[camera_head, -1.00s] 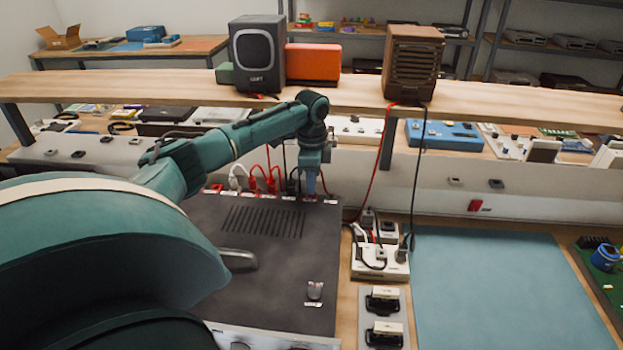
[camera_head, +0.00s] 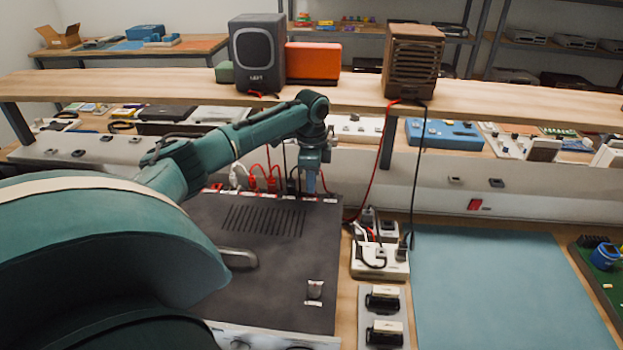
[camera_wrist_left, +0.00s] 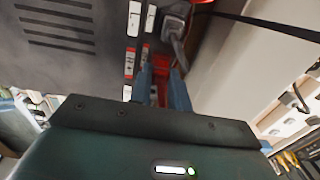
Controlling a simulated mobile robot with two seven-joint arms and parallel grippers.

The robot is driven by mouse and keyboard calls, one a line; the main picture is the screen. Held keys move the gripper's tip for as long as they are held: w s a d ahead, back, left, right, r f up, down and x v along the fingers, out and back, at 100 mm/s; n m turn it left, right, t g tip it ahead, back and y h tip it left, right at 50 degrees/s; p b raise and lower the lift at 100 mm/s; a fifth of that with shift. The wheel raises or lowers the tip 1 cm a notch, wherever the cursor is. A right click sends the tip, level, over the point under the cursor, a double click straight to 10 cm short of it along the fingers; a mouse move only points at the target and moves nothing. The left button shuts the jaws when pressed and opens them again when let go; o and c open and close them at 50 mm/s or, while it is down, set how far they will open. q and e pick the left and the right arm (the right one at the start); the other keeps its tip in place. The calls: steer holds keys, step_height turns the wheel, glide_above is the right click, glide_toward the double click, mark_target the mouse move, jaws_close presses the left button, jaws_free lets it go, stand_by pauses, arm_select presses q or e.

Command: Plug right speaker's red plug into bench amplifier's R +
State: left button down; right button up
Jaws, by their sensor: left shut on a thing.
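The bench amplifier (camera_head: 270,275) is the dark grey box with a slotted top below the shelf; several plugs and cables stand along its back edge. The brown right speaker (camera_head: 412,62) is on the shelf, and its red cable (camera_head: 376,165) hangs down and runs toward my left gripper. My left gripper (camera_head: 311,190) is at the right part of the amplifier's back edge, fingers pointing down. In the left wrist view its fingers (camera_wrist_left: 162,92) are shut on a red plug (camera_wrist_left: 160,90), mostly hidden between them. I cannot tell whether the plug is seated in a socket. My right gripper is not in view.
The left speaker (camera_head: 257,55) and an orange box (camera_head: 313,62) share the wooden shelf (camera_head: 500,98) above. A white power strip (camera_head: 378,264) with plugs lies right of the amplifier. A bare blue mat (camera_head: 490,290) lies farther right. A grey plug (camera_wrist_left: 174,28) is close beyond my fingers.

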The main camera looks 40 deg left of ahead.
arm_select(q)
steer(key=c, duration=1.2)
jaws_free()
steer(key=shift+c, duration=0.2)
steer(key=shift+r, duration=0.1)
step_height(320, 180, up, 18)
stand_by(0.5)
